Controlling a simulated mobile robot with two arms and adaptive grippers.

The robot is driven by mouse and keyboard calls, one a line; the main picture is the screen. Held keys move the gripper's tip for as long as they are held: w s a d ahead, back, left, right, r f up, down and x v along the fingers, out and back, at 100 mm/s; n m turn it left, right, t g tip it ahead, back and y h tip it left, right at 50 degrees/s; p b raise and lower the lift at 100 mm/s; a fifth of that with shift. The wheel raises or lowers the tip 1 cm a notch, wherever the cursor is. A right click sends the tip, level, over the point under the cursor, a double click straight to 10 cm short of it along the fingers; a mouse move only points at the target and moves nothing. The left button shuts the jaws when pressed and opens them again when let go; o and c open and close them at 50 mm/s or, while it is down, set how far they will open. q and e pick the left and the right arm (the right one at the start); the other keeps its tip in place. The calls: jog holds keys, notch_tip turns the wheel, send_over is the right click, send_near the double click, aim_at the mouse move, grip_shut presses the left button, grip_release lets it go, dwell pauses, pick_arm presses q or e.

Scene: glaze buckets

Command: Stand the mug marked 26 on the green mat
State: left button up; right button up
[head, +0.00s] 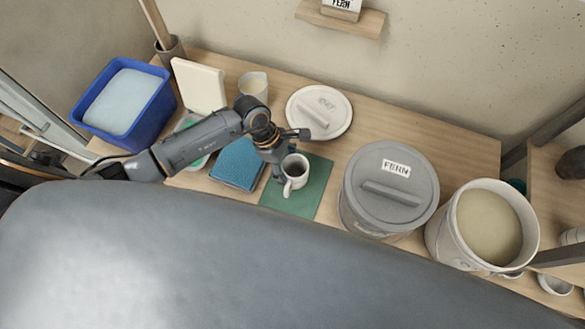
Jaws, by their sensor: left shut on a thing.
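A white mug (294,178) with a dark inside stands or hangs over the green mat (318,186). Its handle points down toward the front. I cannot tell whether its base touches the mat, and no number is readable on it. My left gripper (285,158) comes in from the left and is shut on the mug at its back left side. Part of the mat is hidden behind the mug and gripper. My right gripper does not show.
A blue sponge block (237,164) lies left of the mat. A lidded grey bucket marked FERN (371,216) stands right of it, beside an open glaze bucket (436,237). A white lid (338,121) lies behind. A blue tub (159,112) stands far left.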

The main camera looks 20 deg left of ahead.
aim_at(294, 175)
pick_arm(q)
jog(key=shift+w+d+f, duration=0.15)
jog(key=shift+w+f, duration=0.2)
jog(key=shift+f, duration=0.05)
notch_tip(294, 175, down, 3)
jog(key=shift+w+f, duration=0.1)
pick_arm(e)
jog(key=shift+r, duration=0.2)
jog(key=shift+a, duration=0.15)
pick_arm(q)
jog(key=shift+f, duration=0.15)
jog(key=o, duration=1)
jog(key=shift+f, duration=0.1)
jog(key=o, duration=0.4)
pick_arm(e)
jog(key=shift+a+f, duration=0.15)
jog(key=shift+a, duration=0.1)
